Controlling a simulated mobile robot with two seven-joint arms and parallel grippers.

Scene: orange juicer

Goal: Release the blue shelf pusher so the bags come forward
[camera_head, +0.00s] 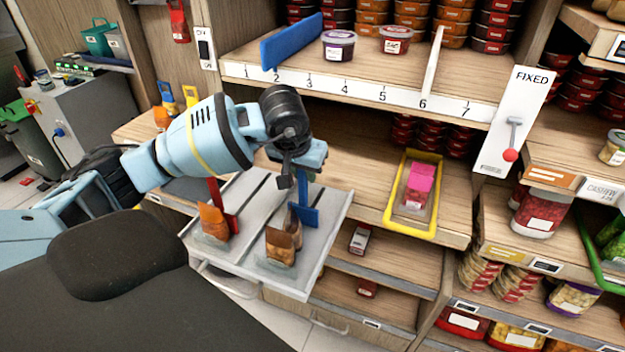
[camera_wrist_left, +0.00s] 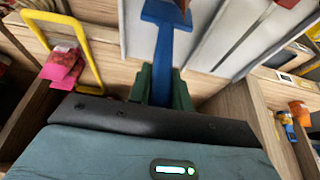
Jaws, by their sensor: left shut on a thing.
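The blue shelf pusher (camera_head: 306,216) stands in the right lane of a grey two-lane tray (camera_head: 240,262). My left gripper (camera_head: 298,172) is over the back of that lane and is shut on the pusher. In the left wrist view the blue pusher (camera_wrist_left: 165,45) runs down between the green fingers (camera_wrist_left: 162,88). Brown and orange bags (camera_head: 281,245) stand in front of the blue pusher, near the tray's front edge. An orange bag (camera_head: 213,222) stands in the left lane before a red pusher (camera_head: 216,192). The right gripper is not in view.
A yellow-framed tray (camera_head: 392,205) with a pink-topped pack (camera_head: 418,186) lies right of my gripper. A numbered shelf (camera_head: 350,88) with tubs and a blue divider (camera_head: 291,42) is above and behind. A lever panel marked FIXED (camera_head: 512,120) stands at the right.

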